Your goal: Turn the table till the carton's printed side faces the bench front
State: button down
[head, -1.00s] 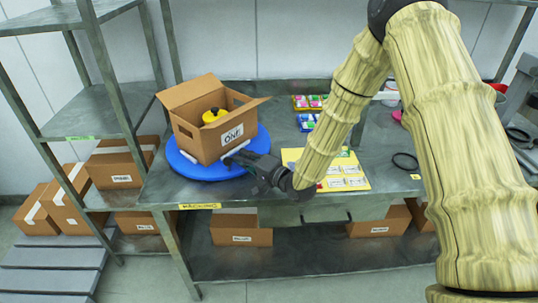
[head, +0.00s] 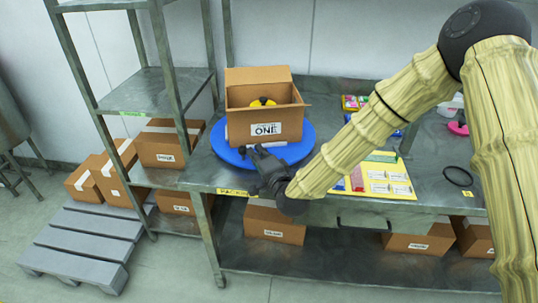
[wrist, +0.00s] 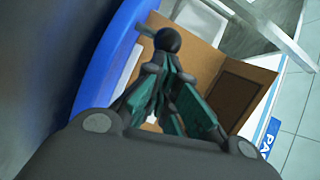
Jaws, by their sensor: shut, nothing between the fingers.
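The blue round table (head: 305,152) sits on the bench at the back left. An open-topped brown carton (head: 288,116) stands upright on it, with a yellow and black thing inside. The carton's side with the white "ONE" label (head: 266,129) faces the bench front, nearly square to it. My gripper (head: 257,153) is shut and empty, at the front-left part of the blue table, just in front of the carton. I cannot tell whether it touches the table. In the wrist view the shut fingers (wrist: 163,72) lie over the brown carton (wrist: 215,70), beside the blue table (wrist: 104,60).
A yellow board (head: 412,190) with white cards lies right of the blue table, under my arm. A black ring (head: 458,176) lies farther right. A metal shelf rack (head: 145,92) stands close at the left. Boxes sit below the bench.

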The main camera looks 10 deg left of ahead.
aim_at(242, 151)
jog(key=shift+w+a+b, duration=0.1)
jog(key=shift+a+b, duration=0.45)
jog(key=shift+a, duration=1.85)
